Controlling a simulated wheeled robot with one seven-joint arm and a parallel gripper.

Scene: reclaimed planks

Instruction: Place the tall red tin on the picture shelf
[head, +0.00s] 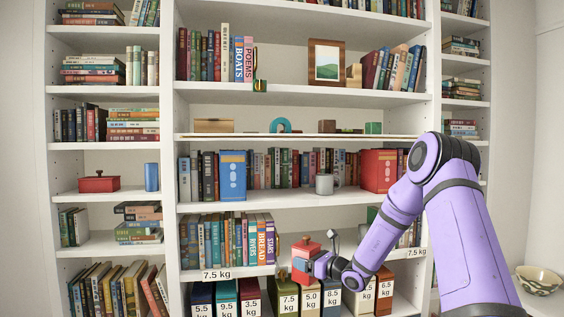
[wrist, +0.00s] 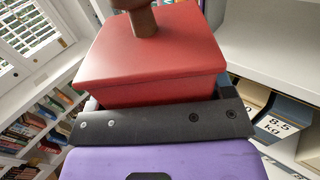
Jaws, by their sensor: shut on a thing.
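A red tin (head: 304,250) with a lid and a knob is held in my gripper (head: 310,266), in front of the lower shelves. In the wrist view the red tin (wrist: 150,55) fills the upper middle, its brown knob on top; its lower part is hidden behind my gripper's dark bar (wrist: 160,124). My gripper is shut on the tin, which looks roughly upright. The picture shelf (head: 290,97) is high in the middle bay, with a framed picture (head: 327,62) standing on it. It is well above my gripper.
A thin shelf (head: 300,136) with small objects is below. A lower, wider red tin (head: 99,184) sits in the left bay. Weight-labelled boxes (head: 251,297) line the bottom.

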